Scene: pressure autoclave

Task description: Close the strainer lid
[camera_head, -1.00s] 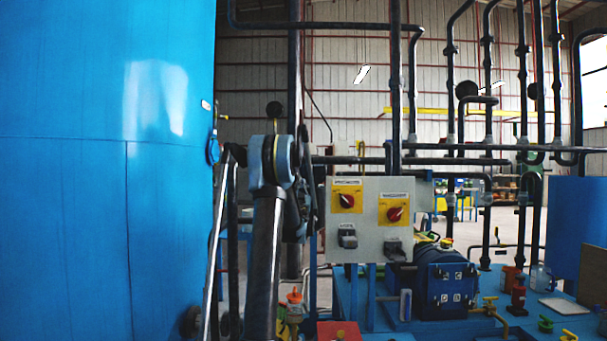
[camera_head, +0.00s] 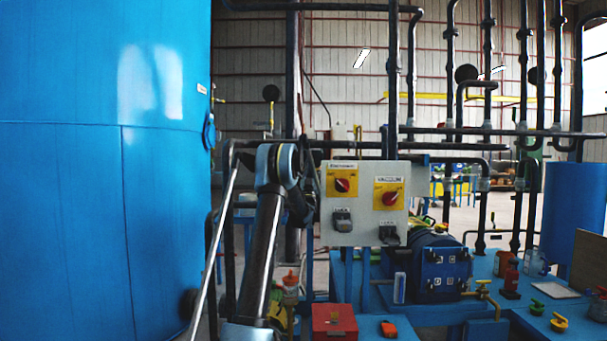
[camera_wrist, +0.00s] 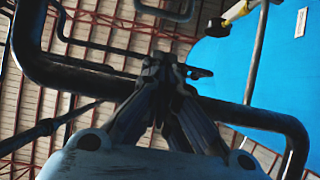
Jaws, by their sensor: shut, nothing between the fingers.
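I cannot make out the strainer or its lid for certain in either view. My gripper (camera_wrist: 166,72) shows in the wrist view. Its dark fingers meet at the tips, with nothing between them. Dark pipes lie behind the fingers, and I cannot tell how far off they are or whether the fingertips touch one. In the head view my arm rises in front of the pipes between the tank and the control box, and I cannot make out the gripper there.
A large blue tank (camera_head: 65,200) fills the left; it also shows in the wrist view (camera_wrist: 222,75). A grey control box (camera_head: 365,202) stands right of my arm.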

